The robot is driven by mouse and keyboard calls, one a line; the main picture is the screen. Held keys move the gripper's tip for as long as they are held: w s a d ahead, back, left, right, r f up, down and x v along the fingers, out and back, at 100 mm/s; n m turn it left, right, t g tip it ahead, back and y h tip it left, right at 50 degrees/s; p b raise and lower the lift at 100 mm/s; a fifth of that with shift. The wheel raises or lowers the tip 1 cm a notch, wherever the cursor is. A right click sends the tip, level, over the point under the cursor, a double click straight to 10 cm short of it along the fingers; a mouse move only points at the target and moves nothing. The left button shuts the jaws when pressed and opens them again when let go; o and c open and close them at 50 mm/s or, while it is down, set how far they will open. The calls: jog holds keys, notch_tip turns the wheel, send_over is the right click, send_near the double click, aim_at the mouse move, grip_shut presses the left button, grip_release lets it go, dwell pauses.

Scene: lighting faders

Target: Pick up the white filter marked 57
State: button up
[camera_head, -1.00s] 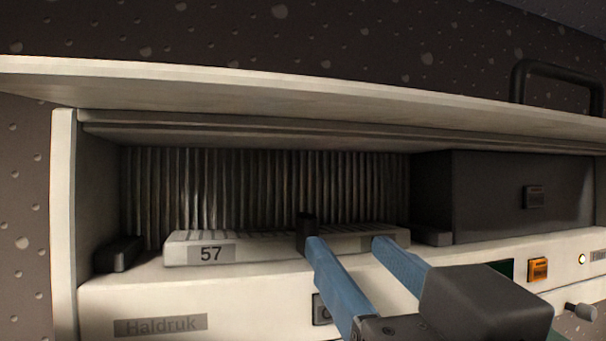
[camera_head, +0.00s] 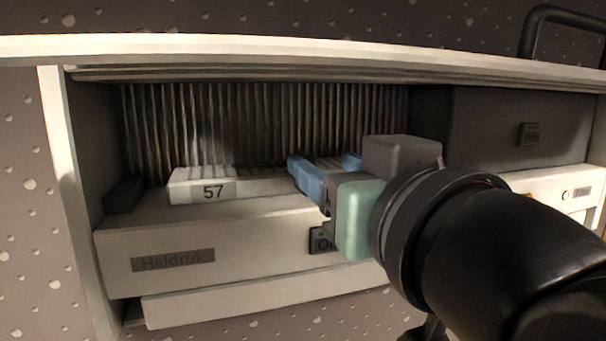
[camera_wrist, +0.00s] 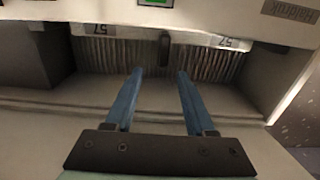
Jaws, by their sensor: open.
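The white filter (camera_head: 203,186) marked 57 lies on the ledge of an open bay, before a pleated dark backing. My gripper (camera_head: 324,162) hides its right part in the head view. In the wrist view the filter (camera_wrist: 135,34) spans the top, with upside-down 57 labels at both ends and a dark tab (camera_wrist: 164,47) in the middle. My gripper (camera_wrist: 160,72) is open and empty there. Its blue fingertips point towards the filter, one to each side of the tab's line, and appear short of the tab. The head view does not show whether they touch the filter.
A white lid (camera_head: 250,50) overhangs the bay. A dark block (camera_head: 122,193) is at the bay's left end and a dark box (camera_head: 520,125) at its right. The white front panel (camera_head: 220,240) bears a Haldruk plate (camera_head: 172,260); a white ledge (camera_head: 240,303) juts out below.

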jog(key=x, duration=0.2)
jog(key=f+x, duration=0.1)
jog(key=x, duration=0.2)
jog(key=shift+s+a, duration=0.15)
jog(key=shift+a, duration=0.05)
jog(key=shift+s+d, duration=0.1)
jog(key=shift+c, duration=1)
grip_shut()
